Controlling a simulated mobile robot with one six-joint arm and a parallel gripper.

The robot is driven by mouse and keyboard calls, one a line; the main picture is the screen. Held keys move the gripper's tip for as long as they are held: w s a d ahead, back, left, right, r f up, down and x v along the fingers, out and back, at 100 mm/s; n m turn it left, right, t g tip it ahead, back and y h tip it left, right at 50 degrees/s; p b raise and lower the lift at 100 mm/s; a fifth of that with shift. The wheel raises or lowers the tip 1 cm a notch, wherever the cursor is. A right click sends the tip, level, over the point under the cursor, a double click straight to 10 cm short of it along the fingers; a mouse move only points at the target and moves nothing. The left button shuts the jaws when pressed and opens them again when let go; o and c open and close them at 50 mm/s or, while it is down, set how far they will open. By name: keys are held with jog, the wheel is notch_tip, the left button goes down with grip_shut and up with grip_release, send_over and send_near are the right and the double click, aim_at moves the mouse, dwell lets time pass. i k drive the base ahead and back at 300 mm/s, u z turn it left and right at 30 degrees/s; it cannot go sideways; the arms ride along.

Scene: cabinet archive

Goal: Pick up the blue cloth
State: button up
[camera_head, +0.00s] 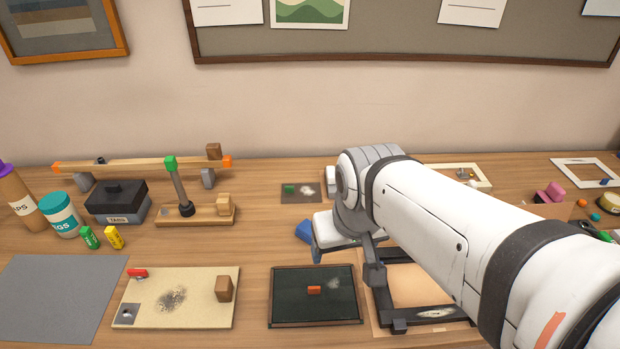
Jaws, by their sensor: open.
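A small blue piece (304,232), which looks like the blue cloth, lies on the wooden table at the left edge of my gripper. The white gripper body hides part of it, so its full shape cannot be seen. My gripper (344,268) hangs low over the table, just behind the dark green board. Its jaws are open, one finger on the left close to the blue piece and a dark one on the right. I see nothing held between them. Whether a finger touches the blue piece cannot be told.
A dark green board (290,309) with an orange block lies in front. A black frame (455,316) lies under my arm. A beige board (150,318) and a grey mat (55,295) are left. A lever stand (195,215) stands back left. Bare table shows left of the blue piece.

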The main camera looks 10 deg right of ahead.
aim_at(304, 230)
jog(key=z, duration=0.05)
jog(key=k, duration=0.5)
jog(key=u, duration=1.5)
jog(key=k, duration=0.85)
jog(key=z, duration=1)
jog(key=i, duration=1)
jog(key=z, duration=0.05)
